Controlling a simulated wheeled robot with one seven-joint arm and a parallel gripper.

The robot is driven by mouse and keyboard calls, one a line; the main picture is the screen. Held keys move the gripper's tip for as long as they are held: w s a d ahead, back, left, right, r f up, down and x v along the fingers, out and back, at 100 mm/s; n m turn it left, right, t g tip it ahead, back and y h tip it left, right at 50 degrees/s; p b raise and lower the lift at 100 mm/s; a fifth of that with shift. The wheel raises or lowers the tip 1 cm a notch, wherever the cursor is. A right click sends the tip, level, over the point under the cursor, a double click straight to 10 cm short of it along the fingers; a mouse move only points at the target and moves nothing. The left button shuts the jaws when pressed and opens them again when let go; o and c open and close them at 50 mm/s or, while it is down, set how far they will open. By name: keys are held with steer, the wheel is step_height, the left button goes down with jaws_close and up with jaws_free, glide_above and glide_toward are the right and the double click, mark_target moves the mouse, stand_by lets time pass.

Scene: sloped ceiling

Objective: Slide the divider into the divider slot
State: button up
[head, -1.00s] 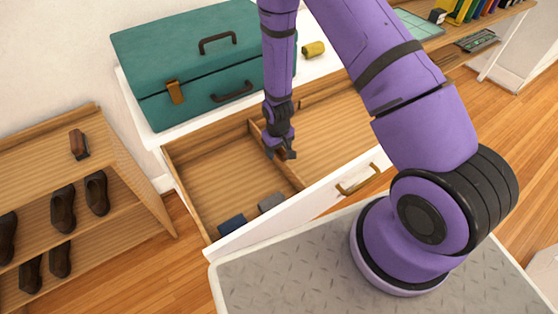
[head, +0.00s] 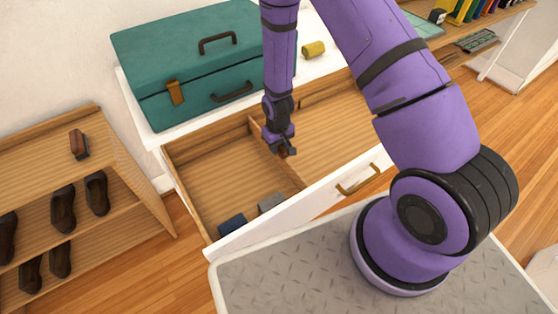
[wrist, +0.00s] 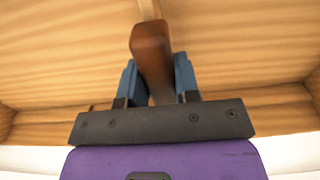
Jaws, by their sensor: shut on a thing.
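The wooden divider (head: 296,178) shows as a thin upright board running front to back across the middle of the open drawer (head: 215,175). My gripper (head: 284,150) is low over the middle of this board, inside the drawer. My gripper hides how the piece joins the board. I cannot make out the divider slot or how deep the board sits.
A dark blue box (head: 232,224) and a grey box (head: 271,203) lie in the drawer's front left part. The right part looks empty. A teal case (head: 190,70) and a yellow item (head: 313,49) stand on the white top behind. A shoe rack (head: 120,165) stands left.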

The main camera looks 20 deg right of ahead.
steer(key=shift+r, duration=2.45)
steer(key=w+d, duration=0.2)
steer(key=d, duration=0.9)
steer(key=w+d, duration=0.2)
steer(key=d, duration=1)
steer(key=shift+w+d, duration=0.3)
steer(key=shift+w, duration=0.05)
stand_by(0.7)
steer(key=shift+f, duration=0.65)
stand_by(1.5)
